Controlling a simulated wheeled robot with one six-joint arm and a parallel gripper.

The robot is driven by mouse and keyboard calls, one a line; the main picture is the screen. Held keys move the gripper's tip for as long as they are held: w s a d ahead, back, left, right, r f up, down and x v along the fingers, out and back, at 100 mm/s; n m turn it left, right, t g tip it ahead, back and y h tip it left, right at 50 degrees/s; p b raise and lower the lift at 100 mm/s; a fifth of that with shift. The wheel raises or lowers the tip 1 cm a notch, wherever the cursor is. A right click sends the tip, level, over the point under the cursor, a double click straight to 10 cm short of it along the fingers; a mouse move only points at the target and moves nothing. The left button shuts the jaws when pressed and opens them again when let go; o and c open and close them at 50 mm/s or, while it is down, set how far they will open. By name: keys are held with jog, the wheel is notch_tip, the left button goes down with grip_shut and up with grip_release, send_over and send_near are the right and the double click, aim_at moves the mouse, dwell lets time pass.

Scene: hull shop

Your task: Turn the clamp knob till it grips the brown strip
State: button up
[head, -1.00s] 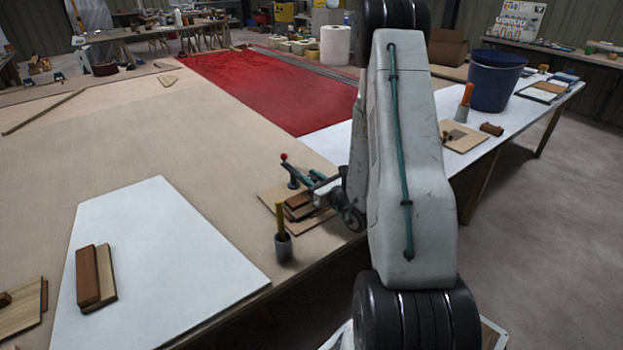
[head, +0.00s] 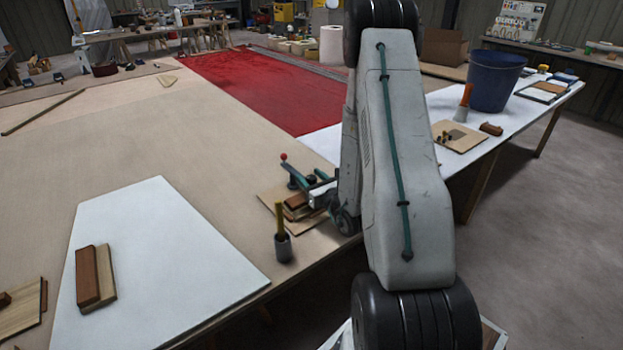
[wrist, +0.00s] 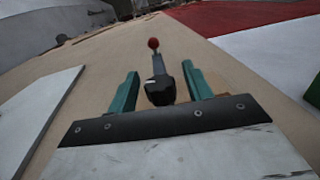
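The clamp shows in the head view as a dark post with a red ball (head: 284,157) on top, on a plywood board (head: 272,197). In the wrist view the red ball (wrist: 153,43) tops a dark stem, with a black knob-like part (wrist: 160,91) nearer me. My gripper (wrist: 161,84) is open, its two teal fingers on either side of the black part with gaps visible. In the head view my gripper (head: 311,180) is at the clamp. A brown strip (head: 296,201) lies on the board below it, partly hidden by my wrist. Its contact with the clamp is hidden.
A white panel (head: 160,260) carries wood blocks (head: 95,276) at left. Red cloth (head: 268,88) lies behind. A blue bucket (head: 494,80) stands at right.

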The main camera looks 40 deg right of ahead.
jog(key=s, duration=0.2)
jog(key=s+a, duration=0.1)
jog(key=s, duration=0.4)
jog(key=shift+s+a, duration=0.25)
jog(key=shift+s, duration=0.1)
dwell(0.4)
